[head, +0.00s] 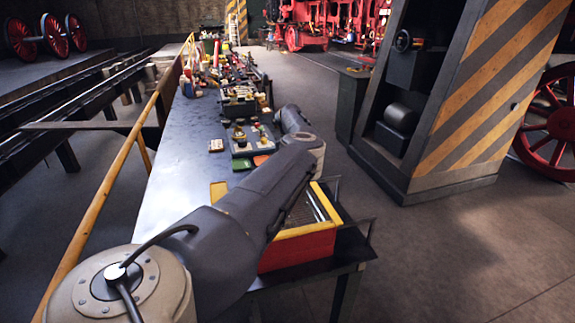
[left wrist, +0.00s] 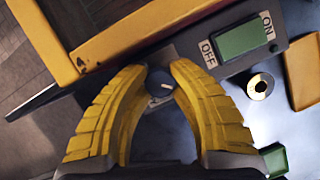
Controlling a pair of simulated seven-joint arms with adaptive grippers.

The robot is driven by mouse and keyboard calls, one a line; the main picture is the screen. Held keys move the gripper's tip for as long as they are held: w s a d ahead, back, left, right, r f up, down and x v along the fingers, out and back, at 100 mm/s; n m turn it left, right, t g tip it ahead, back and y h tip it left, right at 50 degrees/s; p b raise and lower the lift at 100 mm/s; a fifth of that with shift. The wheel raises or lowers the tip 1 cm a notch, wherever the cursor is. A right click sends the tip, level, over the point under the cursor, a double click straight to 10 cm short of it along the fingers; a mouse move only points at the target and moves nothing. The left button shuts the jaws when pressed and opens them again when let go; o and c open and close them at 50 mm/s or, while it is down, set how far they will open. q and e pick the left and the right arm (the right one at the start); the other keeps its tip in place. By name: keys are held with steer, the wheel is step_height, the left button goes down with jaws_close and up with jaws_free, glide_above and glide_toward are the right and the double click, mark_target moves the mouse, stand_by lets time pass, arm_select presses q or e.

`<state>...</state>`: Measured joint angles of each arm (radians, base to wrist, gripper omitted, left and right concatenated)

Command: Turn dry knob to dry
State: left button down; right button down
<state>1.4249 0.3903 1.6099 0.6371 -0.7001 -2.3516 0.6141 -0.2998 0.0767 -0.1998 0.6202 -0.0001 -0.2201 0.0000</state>
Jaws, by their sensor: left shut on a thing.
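A small dark round knob (left wrist: 158,80) with a light mark on its face shows in the left wrist view. It sits between the two yellow fingertips of my left gripper (left wrist: 160,70), which is shut on it. No dry label can be read near the knob; the fingers cover part of its surroundings. In the head view, my left arm stretches across the bench, and neither the knob nor the left gripper can be made out. My right gripper is in neither view.
Close by is a green switch (left wrist: 238,40) with ON and OFF labels. A yellow-rimmed red box (head: 297,248) stands at the bench's near end. A yellow tray (left wrist: 303,70) and a small round part (left wrist: 260,86) lie to the right. The long bench (head: 185,150) carries many parts farther back.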

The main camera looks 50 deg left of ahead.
arm_select(q)
steer(key=shift+d+f, duration=0.1)
stand_by(0.4)
steer(key=c, duration=1.3)
jaws_free()
steer(key=shift+r, duration=0.2)
step_height(320, 180, up, 10)
steer(key=shift+f, duration=0.1)
